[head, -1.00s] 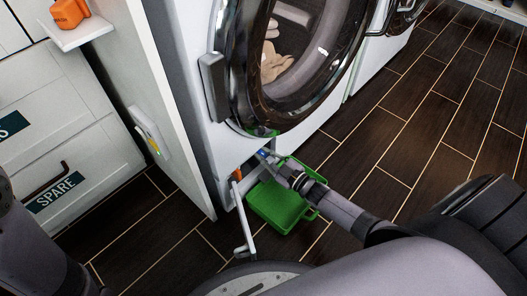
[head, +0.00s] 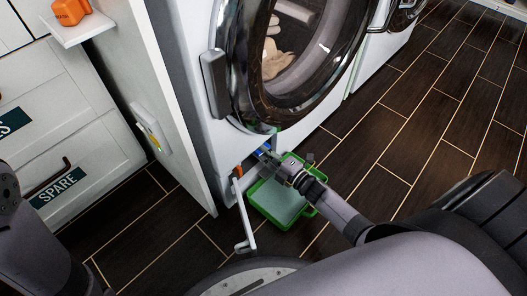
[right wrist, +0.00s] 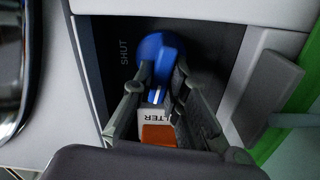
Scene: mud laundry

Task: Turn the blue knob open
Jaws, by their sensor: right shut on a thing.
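The blue knob (right wrist: 155,47) sits in a dark recess low on the front of the white washer (head: 200,95). In the right wrist view its handle lies between the two fingers of my right gripper (right wrist: 163,88), which is shut on it. In the head view the right gripper (head: 272,158) reaches into the recess, and only a bit of blue shows. The word SHUT (right wrist: 124,52) is printed left of the knob in the wrist view. My left gripper is not in view; only part of the left arm shows.
An orange part (right wrist: 158,135) and a partly hidden label sit near the knob. A white flap (head: 244,215) hangs open below the recess. A green tray (head: 262,218) stands on the floor, pale inside. A white panel (head: 165,110) stands left; floor to the right is clear.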

